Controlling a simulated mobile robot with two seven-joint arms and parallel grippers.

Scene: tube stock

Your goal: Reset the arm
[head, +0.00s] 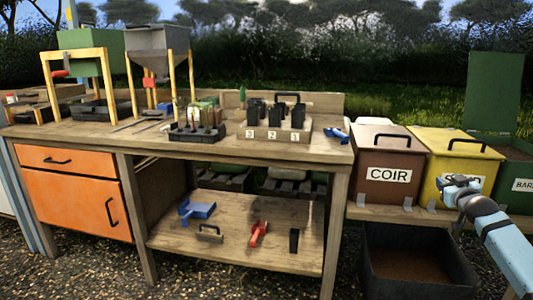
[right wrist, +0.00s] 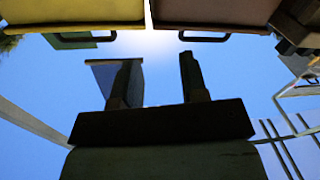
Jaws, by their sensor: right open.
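My right arm comes in from the lower right in the head view. Its gripper (head: 460,182) is in front of the yellow bin (head: 455,151) and covers most of that bin's label. In the right wrist view the two dark fingers of this gripper (right wrist: 155,80) stand apart with nothing between them. Sky shows between the fingers. My left arm and gripper are not in view.
A brown COIR bin (head: 389,152) stands left of the yellow bin. A dark open crate (head: 415,225) is below them. The wooden workbench (head: 130,133) holds a numbered block (head: 275,133), a grey hopper (head: 158,40) and several small items. Its lower shelf (head: 235,252) carries tools.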

